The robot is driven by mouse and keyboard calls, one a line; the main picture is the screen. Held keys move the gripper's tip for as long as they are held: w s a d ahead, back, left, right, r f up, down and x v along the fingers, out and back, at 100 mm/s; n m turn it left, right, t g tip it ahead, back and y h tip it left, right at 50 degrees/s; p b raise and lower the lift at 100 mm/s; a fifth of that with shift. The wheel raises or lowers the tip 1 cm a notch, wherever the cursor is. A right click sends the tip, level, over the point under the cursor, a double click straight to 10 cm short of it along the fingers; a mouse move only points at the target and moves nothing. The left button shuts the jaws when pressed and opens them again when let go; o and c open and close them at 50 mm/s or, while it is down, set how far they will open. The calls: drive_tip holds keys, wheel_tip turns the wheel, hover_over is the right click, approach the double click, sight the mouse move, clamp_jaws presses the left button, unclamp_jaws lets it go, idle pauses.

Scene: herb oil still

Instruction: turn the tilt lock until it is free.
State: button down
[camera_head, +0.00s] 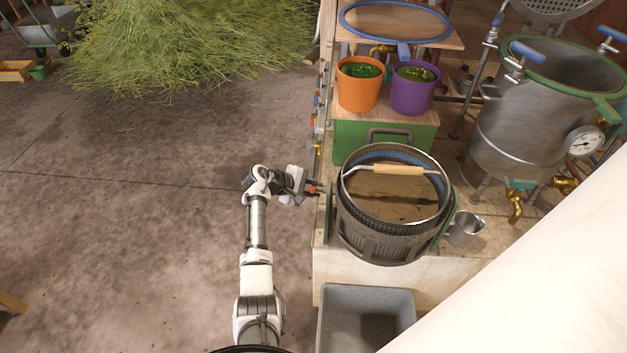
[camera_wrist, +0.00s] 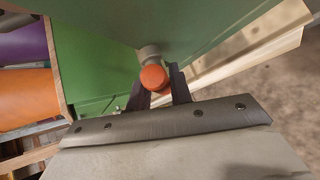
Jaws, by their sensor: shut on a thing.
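The tilt lock (camera_wrist: 154,78) is an orange-red knob on a short grey stem, set on a green metal plate. In the head view the lock (camera_head: 313,190) is a small red spot at the left side of the basket's green stand. My gripper (camera_wrist: 160,88) has one dark finger on each side of the knob and is shut on it. In the head view my gripper (camera_head: 308,187) reaches the lock from the left. The perforated metal basket (camera_head: 385,247) stands upright in the frame with brown contents. The lock's inner mechanism is hidden.
A grey bin (camera_head: 366,292) sits below the basket. Orange (camera_head: 358,93) and purple (camera_head: 411,97) pots stand on a green box behind it. A metal jug (camera_head: 463,229) and a still pot (camera_head: 510,140) are to the right.

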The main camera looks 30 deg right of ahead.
drive_tip(key=shift+n+g+y+p, duration=0.35)
drive_tip(key=shift+n+g+y, duration=0.25)
drive_tip(key=shift+g+y, duration=0.3)
drive_tip(key=shift+f+n+g+y+b, duration=0.3)
drive_tip(key=shift+n+g+y+b, duration=0.2)
drive_tip(key=shift+g+y+b, duration=0.3)
drive_tip(key=n+g+b, duration=0.1)
drive_tip(key=b, duration=0.2)
drive_tip(key=shift+f+y, duration=0.1)
drive_tip(key=shift+y, duration=0.3)
drive_tip(key=g+b, duration=0.1)
drive_tip(key=b, duration=0.2)
drive_tip(key=shift+n+g+y, duration=0.3)
drive_tip(key=shift+n+y, duration=0.1)
drive_tip(key=shift+s+r+b, duration=0.1)
drive_tip(key=shift+r+b, duration=0.15)
drive_tip(key=shift+b, duration=0.2)
drive_tip(key=c, duration=1.3)
unclamp_jaws()
drive_tip(key=shift+r, duration=0.1)
